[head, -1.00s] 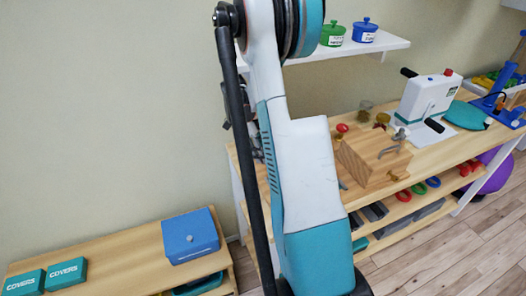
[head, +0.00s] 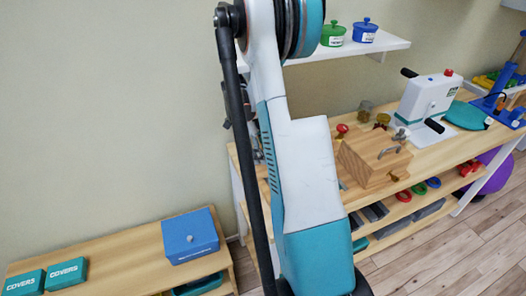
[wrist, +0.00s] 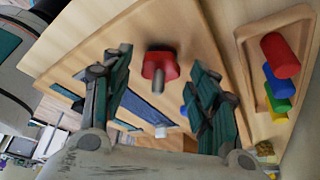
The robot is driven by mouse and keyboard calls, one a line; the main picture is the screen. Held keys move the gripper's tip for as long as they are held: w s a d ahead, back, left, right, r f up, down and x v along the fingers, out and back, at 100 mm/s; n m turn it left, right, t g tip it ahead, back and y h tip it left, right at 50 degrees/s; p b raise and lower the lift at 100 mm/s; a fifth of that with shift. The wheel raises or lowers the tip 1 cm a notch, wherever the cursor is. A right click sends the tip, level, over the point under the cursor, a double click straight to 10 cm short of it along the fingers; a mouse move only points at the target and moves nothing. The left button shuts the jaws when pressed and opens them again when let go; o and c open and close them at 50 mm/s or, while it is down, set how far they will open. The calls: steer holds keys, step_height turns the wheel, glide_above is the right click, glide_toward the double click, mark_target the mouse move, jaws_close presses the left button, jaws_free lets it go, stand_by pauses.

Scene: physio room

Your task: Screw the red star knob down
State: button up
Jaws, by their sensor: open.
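The red star knob (wrist: 158,66) shows in the wrist view, upper middle, with a grey metal stud at its centre, against a pale wooden surface. My gripper (wrist: 162,76) is open, with one dark green-padded finger on each side of the knob. Both fingers look apart from it, and I cannot tell the depth between them. In the head view my arm covers much of the middle, and my gripper cannot be made out. A round red knob (head: 342,129) shows there by the wooden box (head: 368,168); I cannot tell whether it is the same one.
A wooden tray (wrist: 244,48) with coloured cylinders lies right of my gripper. A blue strip (wrist: 150,108) lies below the knob. In the head view, a white machine (head: 428,98) stands beyond the box, and a blue box (head: 190,236) sits on the low bench (head: 118,250).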

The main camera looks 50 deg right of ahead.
steer(key=shift+w+r, duration=0.1)
steer(key=shift+r, duration=0.2)
steer(key=w+a, duration=0.1)
steer(key=w, duration=0.3)
steer(key=w+a, duration=0.1)
steer(key=w, duration=0.3)
steer(key=w+a, duration=0.1)
steer(key=w, duration=0.2)
steer(key=shift+w+a+r, duration=0.2)
steer(key=shift+w+a, duration=0.05)
steer(key=shift+w, duration=0.15)
